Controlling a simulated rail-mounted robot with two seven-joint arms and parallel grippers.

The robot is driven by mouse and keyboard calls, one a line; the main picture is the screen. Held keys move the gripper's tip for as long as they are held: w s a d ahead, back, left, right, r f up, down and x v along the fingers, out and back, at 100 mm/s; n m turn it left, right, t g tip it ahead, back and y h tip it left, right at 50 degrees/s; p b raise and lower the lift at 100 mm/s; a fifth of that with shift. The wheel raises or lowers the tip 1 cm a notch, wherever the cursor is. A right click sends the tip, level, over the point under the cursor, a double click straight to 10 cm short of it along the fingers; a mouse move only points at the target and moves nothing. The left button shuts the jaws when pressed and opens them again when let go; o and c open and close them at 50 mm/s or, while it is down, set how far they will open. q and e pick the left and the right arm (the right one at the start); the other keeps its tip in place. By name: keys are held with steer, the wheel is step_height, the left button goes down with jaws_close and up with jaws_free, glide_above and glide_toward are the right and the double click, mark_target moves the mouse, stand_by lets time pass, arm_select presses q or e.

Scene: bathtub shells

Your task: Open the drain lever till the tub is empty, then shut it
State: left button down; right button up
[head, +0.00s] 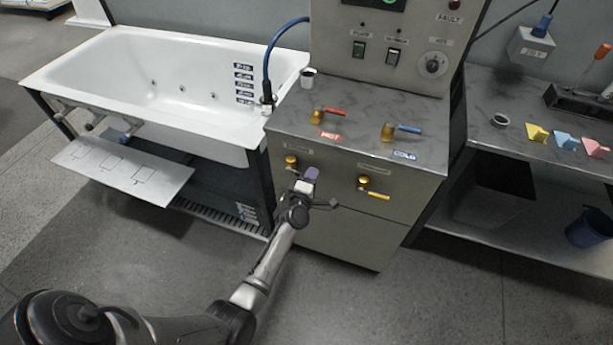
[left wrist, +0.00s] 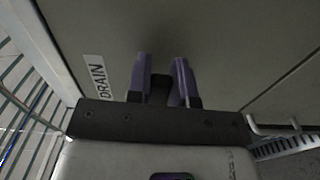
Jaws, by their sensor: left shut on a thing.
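The drain lever's brass valve body (head: 291,161) is on the front of the grey cabinet, below the HOT tap. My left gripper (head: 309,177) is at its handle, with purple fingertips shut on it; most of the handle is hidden. The left wrist view shows the two purple fingers (left wrist: 162,80) close to the panel, beside the DRAIN label (left wrist: 94,85). The white bathtub (head: 110,42) stands left of the cabinet. Its inside looks white and bare, and I cannot tell a water level. My right gripper is not in view.
A second brass valve with a yellow handle (head: 374,195) is right of the gripper. The red HOT lever (head: 330,112) and blue COLD lever (head: 402,128) are on the cabinet top. A white panel (head: 122,170) juts out before the tub. The floor in front is clear.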

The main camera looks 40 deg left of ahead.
arm_select(q)
steer(key=shift+r+n, duration=0.25)
steer(key=shift+n, duration=0.15)
steer(key=c, duration=1)
jaws_free()
steer(key=shift+s+d, duration=0.2)
steer(key=shift+s, duration=0.25)
steer(key=p+v, duration=0.3)
steer(key=v, duration=1)
